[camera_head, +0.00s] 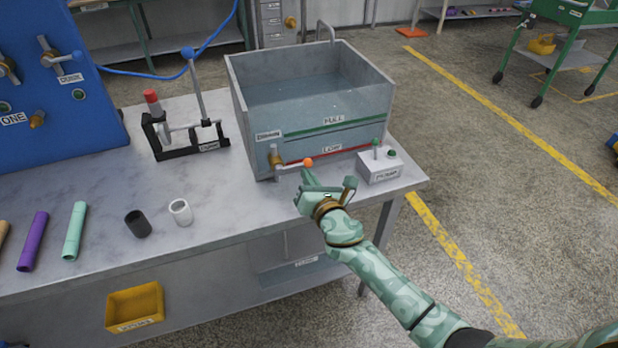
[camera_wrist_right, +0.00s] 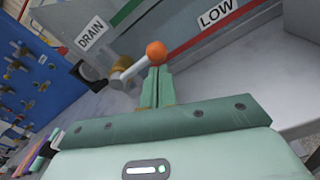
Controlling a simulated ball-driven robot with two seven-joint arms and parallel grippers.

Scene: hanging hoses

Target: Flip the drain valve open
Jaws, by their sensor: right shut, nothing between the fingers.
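The drain valve (camera_head: 275,159) is a brass fitting low on the front of the clear-walled tank, beside a DRAIN label. Its light lever points right, roughly level, and ends in an orange ball (camera_head: 308,162). In the right wrist view the brass valve body (camera_wrist_right: 121,66) and the orange ball (camera_wrist_right: 156,52) show just beyond the fingertips. My right gripper (camera_head: 307,179) is shut and empty, its fingertips right by the ball end of the lever. In the wrist view its closed fingers (camera_wrist_right: 157,86) overlap the lever end; I cannot tell whether they touch. My left gripper is out of view.
The tank (camera_head: 318,100) has FULL and LOW lines. A white pump switch box (camera_head: 380,165) stands right of my gripper. A black clamp tool (camera_head: 185,130) stands left of the tank. The bench's front middle is clear.

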